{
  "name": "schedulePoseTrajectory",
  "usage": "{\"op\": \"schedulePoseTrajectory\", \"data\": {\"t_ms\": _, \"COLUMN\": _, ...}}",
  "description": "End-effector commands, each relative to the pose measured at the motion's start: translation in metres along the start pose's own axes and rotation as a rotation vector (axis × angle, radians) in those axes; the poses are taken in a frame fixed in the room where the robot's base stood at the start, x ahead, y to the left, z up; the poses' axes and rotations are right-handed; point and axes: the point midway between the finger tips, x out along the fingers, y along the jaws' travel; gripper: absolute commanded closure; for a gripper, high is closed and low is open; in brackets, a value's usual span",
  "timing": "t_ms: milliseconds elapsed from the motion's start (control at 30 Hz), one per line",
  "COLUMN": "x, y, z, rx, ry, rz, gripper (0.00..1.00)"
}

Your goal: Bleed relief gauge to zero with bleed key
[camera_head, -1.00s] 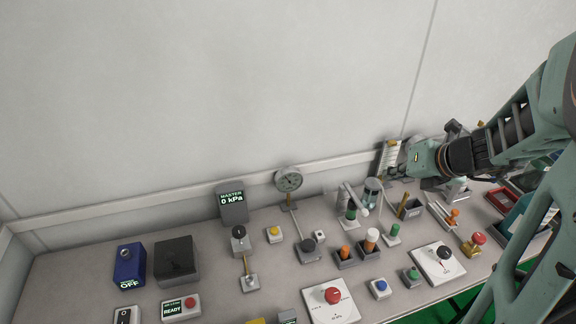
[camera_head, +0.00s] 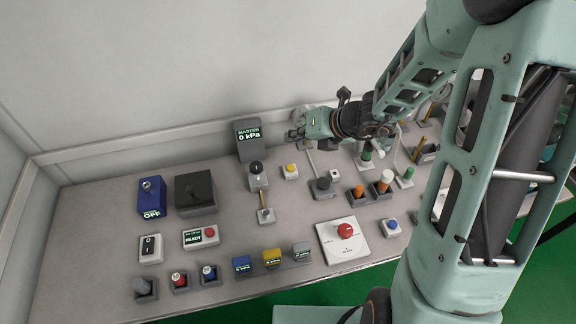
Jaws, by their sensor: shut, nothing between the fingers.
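My gripper (camera_head: 293,134) is shut and empty, pointing left, just right of the grey MASTER display box (camera_head: 248,138), which reads 0 kPa. A round dial gauge (camera_head: 300,114) stands behind my gripper and is mostly hidden by it; its reading cannot be seen. A grey block with a black knob (camera_head: 322,185) sits below the gauge on the bench. I cannot tell which item is the bleed key. Small holders with orange-topped pieces (camera_head: 359,189) and a green-topped piece (camera_head: 408,173) stand to the right of the block.
A red knob on a white plate (camera_head: 345,231) lies in front. A black-knobbed valve block (camera_head: 256,169) and a yellow button (camera_head: 290,170) stand near my gripper. Blue and dark boxes (camera_head: 195,188) are at left. My arm covers the right side of the bench (camera_head: 110,220).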

Motion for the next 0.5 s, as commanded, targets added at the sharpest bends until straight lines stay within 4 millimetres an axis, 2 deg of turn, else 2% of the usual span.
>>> {"op": "schedulePoseTrajectory", "data": {"t_ms": 267, "x": 0.002, "y": -0.002, "z": -0.001, "rx": 0.0, "ry": 0.0, "rz": 0.0, "gripper": 1.0}}
{"op": "schedulePoseTrajectory", "data": {"t_ms": 500, "x": 0.015, "y": -0.011, "z": -0.011, "rx": 0.0, "ry": 0.0, "rz": -0.001, "gripper": 1.0}}
